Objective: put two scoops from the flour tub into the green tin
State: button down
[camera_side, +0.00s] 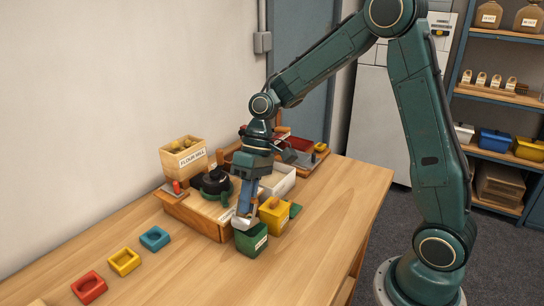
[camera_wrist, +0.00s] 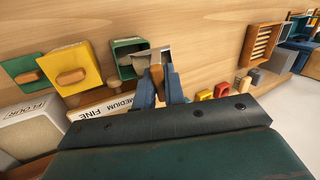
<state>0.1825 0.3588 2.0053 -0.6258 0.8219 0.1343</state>
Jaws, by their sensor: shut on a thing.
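My gripper (camera_side: 246,206) is shut on the wooden handle (camera_wrist: 157,78) of a metal scoop (camera_wrist: 150,54). The scoop head (camera_side: 243,221) is tilted over the rim of the green tin. The green tin (camera_side: 251,240) stands open on the table just below my gripper; it also shows in the wrist view (camera_wrist: 121,46). I cannot tell whether flour is in the scoop or the tin. The white flour tub (camera_side: 283,180) stands behind my gripper; its labelled wall shows at the lower left of the wrist view (camera_wrist: 34,122).
A yellow tin (camera_side: 273,218) stands close beside the green tin. The wooden mill base (camera_side: 203,222), its dark mill (camera_side: 215,182) and the hopper labelled FLOUR MILL (camera_side: 184,158) stand to the left. Red (camera_side: 89,287), yellow (camera_side: 124,261) and blue (camera_side: 155,238) pieces lie at the front left.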

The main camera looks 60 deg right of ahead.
jog(key=shift+w+d+g+y, duration=0.1)
jog(key=shift+d+g+y, duration=0.1)
jog(key=shift+d+y, duration=0.75)
jog(key=shift+w+d+g+y, duration=0.15)
jog(key=shift+d+y, duration=0.4)
jog(key=shift+y, duration=0.8)
jog(key=shift+a, duration=0.15)
jog(key=shift+s+a+t+h, duration=0.25)
jog(key=shift+a+h, duration=0.75)
jog(key=shift+h, duration=0.55)
jog(key=shift+s+a+t+h, duration=0.1)
jog(key=shift+a+t+h, duration=0.1)
jog(key=shift+a+h, duration=1.05)
jog(key=shift+s+a+r+h, duration=0.1)
jog(key=shift+a+r+h, duration=0.15)
jog(key=shift+h, duration=0.5)
jog(key=shift+a+r+h, duration=0.1)
jog(key=shift+r+h, duration=0.25)
jog(key=shift+h, duration=0.4)
jog(key=shift+r, duration=0.1)
